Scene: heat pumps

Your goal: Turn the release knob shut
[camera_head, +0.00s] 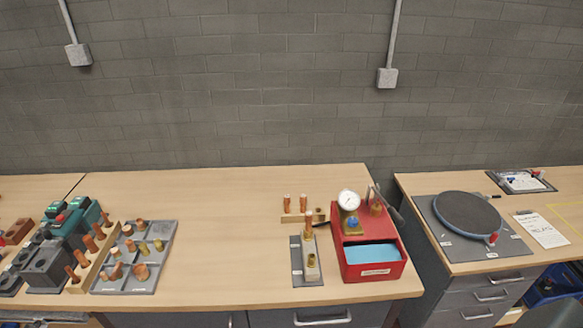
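A red test pump (350,258) with an open tank of light blue liquid (371,255) stands at the right end of the middle bench. A round white gauge (348,199) sits on a brass body at its back left. A small blue knob (353,222) shows just below the gauge; it may be the release knob. I cannot tell whether it is turned open or shut. A dark pump lever (388,203) slants at the back right of the pump. Neither of my grippers is in view.
A small stand with a copper pipe (308,226) is just left of the pump. A grey tray of copper fittings (160,282) and teal-and-grey tools are at the left. A round turntable (467,213) is on the right bench. The bench middle is clear.

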